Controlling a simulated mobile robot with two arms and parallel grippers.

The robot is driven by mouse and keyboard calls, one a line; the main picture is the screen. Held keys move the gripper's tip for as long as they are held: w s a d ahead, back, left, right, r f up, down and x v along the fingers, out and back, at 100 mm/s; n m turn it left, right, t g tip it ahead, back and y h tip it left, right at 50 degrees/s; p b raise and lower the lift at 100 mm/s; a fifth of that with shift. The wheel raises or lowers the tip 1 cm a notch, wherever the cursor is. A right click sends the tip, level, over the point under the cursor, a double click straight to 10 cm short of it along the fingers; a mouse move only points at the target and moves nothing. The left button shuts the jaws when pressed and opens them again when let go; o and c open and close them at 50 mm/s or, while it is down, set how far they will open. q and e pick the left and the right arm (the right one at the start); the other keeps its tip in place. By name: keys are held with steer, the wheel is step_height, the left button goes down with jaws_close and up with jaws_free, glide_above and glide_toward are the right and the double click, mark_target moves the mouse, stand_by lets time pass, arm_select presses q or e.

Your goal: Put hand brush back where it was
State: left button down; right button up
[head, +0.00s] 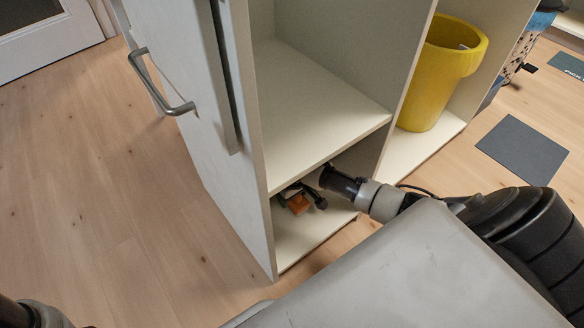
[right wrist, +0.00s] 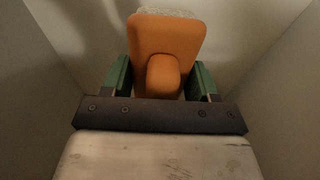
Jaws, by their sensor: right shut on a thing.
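The hand brush (head: 299,204) is orange and shows small in the head view, inside the lower compartment of the pale cabinet (head: 264,225). In the right wrist view the orange brush (right wrist: 166,32) has pale bristles at its far edge, and its rounded handle points toward me. My right gripper (right wrist: 162,77) has its green fingers on both sides of the handle and is shut on it. In the head view my right gripper (head: 303,195) is partly hidden under the shelf and reaches into the lower compartment. Only a piece of my left arm shows at the bottom left corner.
The shelf (head: 320,100) above the lower compartment is empty and close over my right gripper. A yellow bin (head: 440,75) stands in the neighbouring compartment. A door with a metal handle (head: 160,85) is at the left. Dark mats (head: 522,150) lie on the wooden floor.

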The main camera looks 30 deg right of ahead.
step_height(320, 180, down, 3)
steer(key=shift+f+b, duration=0.15)
steer(key=shift+b, duration=0.95)
steer(key=o, duration=1)
